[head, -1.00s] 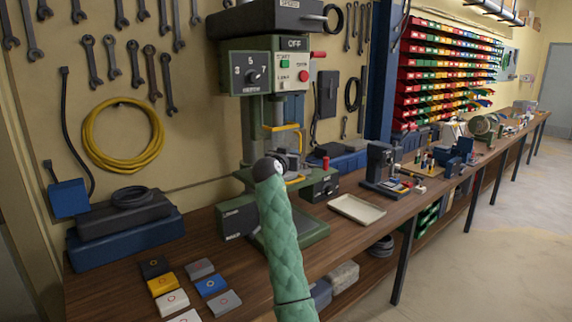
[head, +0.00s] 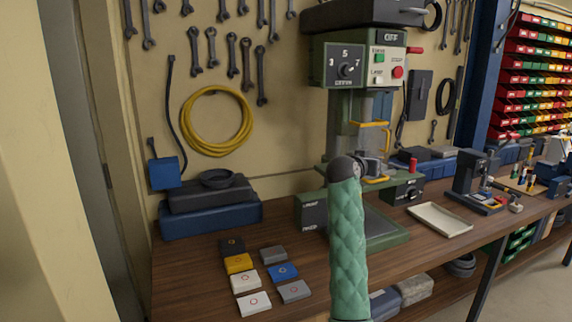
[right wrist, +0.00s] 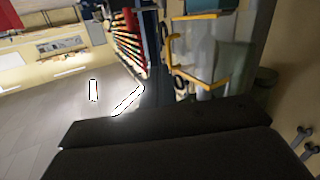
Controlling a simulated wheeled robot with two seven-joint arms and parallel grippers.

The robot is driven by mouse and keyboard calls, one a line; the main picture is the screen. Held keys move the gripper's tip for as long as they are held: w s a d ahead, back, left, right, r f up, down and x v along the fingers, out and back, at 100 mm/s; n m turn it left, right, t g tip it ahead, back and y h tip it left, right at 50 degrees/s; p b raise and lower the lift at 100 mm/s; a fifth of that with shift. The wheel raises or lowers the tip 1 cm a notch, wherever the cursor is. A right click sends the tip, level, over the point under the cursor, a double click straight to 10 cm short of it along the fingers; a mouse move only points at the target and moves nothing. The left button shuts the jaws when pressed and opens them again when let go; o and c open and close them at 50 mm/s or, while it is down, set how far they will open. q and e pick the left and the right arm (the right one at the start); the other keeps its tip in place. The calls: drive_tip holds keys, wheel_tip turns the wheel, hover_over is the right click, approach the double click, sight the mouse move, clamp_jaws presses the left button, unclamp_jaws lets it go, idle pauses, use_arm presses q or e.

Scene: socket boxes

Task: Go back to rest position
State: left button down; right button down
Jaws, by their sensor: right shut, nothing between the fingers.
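A green quilted sleeve of my arm (head: 348,250) rises from the bottom edge of the head view, with a dark rounded joint at its top. It stands in front of the bench and overlaps the drill press in the picture. In the right wrist view, the dark body of my right gripper (right wrist: 170,138) fills the lower part. It is shut and holds nothing. My left gripper is not in view.
A green drill press (head: 360,62) stands on the wooden bench (head: 190,290). Several small coloured boxes (head: 238,263) lie at the front left of the bench. A pale tray (head: 440,219) lies to the right. A yellow cable coil (head: 216,121) hangs on the wall.

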drive_tip(key=s+a+f+n+y, duration=0.3)
drive_tip(key=s+a+n+y, duration=0.2)
drive_tip(key=s+a+y, duration=0.5)
drive_tip(key=s+a+f+n+g+y, duration=0.1)
drive_tip(key=s+a+f+n+g, duration=0.1)
drive_tip(key=s+f, duration=1.15)
drive_tip(key=s+a+f+n+g+y, duration=0.1)
drive_tip(key=s+a+f+n+g, duration=0.1)
drive_tip(key=s+f, duration=1.1)
drive_tip(key=s+f+g, duration=0.3)
drive_tip(key=s+f, duration=0.7)
drive_tip(key=s, duration=0.4)
drive_tip(key=s+f+g, duration=0.3)
drive_tip(key=s+f, duration=0.8)
drive_tip(key=s, duration=0.2)
drive_tip(key=shift+s+a+f+g, duration=0.2)
drive_tip(key=shift+s+f+g, duration=0.05)
drive_tip(key=shift+s+g, duration=0.15)
